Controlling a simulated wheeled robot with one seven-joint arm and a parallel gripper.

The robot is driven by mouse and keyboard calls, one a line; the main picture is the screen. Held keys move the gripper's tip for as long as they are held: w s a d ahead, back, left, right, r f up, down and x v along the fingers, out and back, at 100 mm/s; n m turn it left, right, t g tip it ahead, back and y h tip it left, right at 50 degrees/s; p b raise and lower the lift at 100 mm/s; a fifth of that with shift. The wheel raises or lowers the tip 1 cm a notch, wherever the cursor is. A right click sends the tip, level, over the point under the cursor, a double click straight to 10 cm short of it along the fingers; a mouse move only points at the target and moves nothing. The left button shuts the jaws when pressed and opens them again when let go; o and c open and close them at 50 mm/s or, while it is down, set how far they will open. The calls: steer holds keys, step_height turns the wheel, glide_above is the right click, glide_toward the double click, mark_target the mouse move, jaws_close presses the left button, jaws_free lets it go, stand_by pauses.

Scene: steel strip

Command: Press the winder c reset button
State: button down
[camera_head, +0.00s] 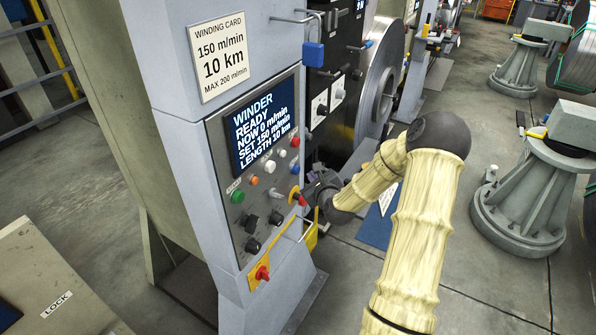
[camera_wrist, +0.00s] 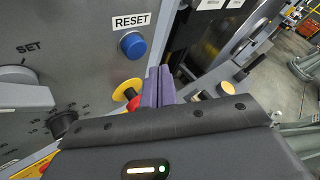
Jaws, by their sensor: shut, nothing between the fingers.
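The blue reset button (camera_wrist: 133,44) sits on the grey panel under a white RESET label (camera_wrist: 132,21) in the wrist view. In the head view a blue button (camera_head: 294,169) shows near the panel's right edge. My gripper (camera_wrist: 159,74) has its two purple fingers together and empty. In the wrist view the fingertips appear below and right of the blue button, apart from it. In the head view my gripper (camera_head: 311,190) is beside the panel's right edge, near the red and yellow knob. The panel screen (camera_head: 264,124) reads WINDER READY. No letter C is legible.
A red and yellow knob (camera_wrist: 130,96) is close left of my fingers. Green (camera_head: 237,196), orange, white and red buttons share the panel, with black knobs below. A yellow plate with a red switch (camera_head: 262,272) sits lower down.

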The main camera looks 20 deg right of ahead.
steer(key=s+d, duration=0.2)
steer(key=shift+s, duration=0.3)
stand_by(0.7)
steer(key=s+a+n+g+y, duration=0.2)
steer(key=s+a+n+g, duration=0.45)
steer(key=a+n, duration=0.65)
steer(key=s+a+r+n+g, duration=0.2)
steer(key=s+r+n, duration=0.1)
steer(key=s+n, duration=0.6)
steer(key=s+a+r+n+g, duration=0.3)
steer(key=s+n, duration=0.6)
steer(key=shift+s+n+h, duration=0.2)
steer(key=shift+n+h, duration=0.1)
steer(key=shift+h, duration=0.1)
steer(key=shift+a+g, duration=0.1)
steer(key=shift+g, duration=0.15)
